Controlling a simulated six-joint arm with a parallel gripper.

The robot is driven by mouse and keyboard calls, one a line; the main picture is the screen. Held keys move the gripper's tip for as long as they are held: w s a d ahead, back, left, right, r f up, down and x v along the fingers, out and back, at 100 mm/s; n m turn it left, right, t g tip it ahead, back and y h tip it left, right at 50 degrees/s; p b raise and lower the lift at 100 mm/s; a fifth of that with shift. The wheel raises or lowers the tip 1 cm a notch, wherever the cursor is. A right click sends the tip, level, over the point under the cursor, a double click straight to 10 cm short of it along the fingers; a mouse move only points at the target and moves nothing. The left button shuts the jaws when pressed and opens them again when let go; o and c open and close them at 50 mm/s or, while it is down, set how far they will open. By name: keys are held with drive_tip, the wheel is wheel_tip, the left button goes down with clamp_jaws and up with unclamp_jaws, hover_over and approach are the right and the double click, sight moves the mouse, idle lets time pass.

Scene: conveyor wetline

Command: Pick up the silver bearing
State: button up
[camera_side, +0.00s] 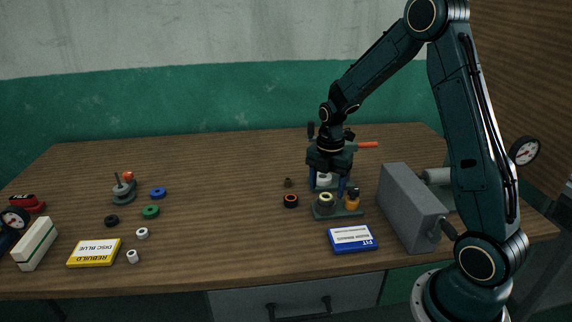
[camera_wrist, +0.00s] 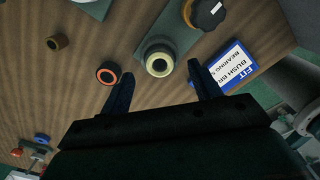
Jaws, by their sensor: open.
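No part is clearly marked as the silver bearing. Two small pale rings, one at the back (camera_side: 142,233) and one in front (camera_side: 132,257), lie at the left; either could be the bearing. My gripper (camera_side: 327,184) points down over the fixture area. In the wrist view my gripper (camera_wrist: 162,84) is open and empty, with the pale-centred ring appearing just beyond its fingertips. A pale piece (camera_side: 324,179) shows between the fingers in the side view, partly hidden.
A black ring with an orange rim (camera_side: 290,201) and a brown bushing (camera_side: 288,182) lie left of the fixture. An orange-black knob (camera_side: 352,196) stands on the plate. A blue card (camera_side: 352,239) and a grey block (camera_side: 408,208) lie to the right.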

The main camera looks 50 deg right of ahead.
sight(326, 197)
drive_tip(key=shift+f, duration=1.5)
drive_tip(key=shift+c, duration=0.4)
drive_tip(key=c, duration=1.1)
drive_tip(key=shift+r, duration=0.15)
wheel_tip(326, 197, up, 20)
